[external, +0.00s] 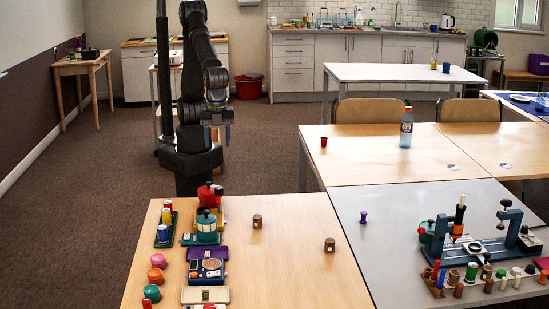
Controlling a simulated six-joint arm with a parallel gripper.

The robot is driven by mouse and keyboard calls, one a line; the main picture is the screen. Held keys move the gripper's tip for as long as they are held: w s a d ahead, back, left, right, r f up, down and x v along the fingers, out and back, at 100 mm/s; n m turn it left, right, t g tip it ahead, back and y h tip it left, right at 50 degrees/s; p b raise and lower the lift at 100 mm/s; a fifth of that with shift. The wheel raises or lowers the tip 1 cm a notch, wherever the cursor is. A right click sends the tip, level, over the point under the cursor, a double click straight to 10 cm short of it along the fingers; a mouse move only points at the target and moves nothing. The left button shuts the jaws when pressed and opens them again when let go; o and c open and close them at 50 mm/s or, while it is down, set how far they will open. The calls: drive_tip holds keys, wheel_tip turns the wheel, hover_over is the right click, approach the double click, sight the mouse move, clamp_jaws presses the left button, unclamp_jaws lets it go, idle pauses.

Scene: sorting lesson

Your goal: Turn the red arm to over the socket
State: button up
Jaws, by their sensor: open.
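My gripper (220,132) hangs open and empty, with its fingers pointing down, high up behind the near wooden table. It is well apart from everything on the tables. A red part (207,195) with a dark top stands at the back left of that table, close to a teal device (204,226). It is too small here to tell whether it is the red arm. A blue-framed device (512,232) stands on the grey table, with an orange and black upright part (459,219) near it. I cannot make out a socket in this view.
The near wooden table (290,270) holds two brown pieces (257,221) and coloured round pots (157,262) at its left. A small purple piece (363,217) stands on the grey table. A bottle (406,128) and a red cup (323,142) stand on the table behind.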

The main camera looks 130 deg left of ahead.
drive_tip(key=w+a+f+n+g, duration=0.1)
drive_tip(key=w+f+n+g, duration=0.2)
drive_tip(key=n, duration=0.4)
drive_tip(key=n+g, duration=0.1)
drive_tip(key=n, duration=0.1)
approach(219, 188)
drive_tip(key=x, duration=0.9)
drive_tip(key=shift+s+a+r, duration=0.1)
drive_tip(key=c, duration=1)
drive_tip(key=shift+m, duration=0.3)
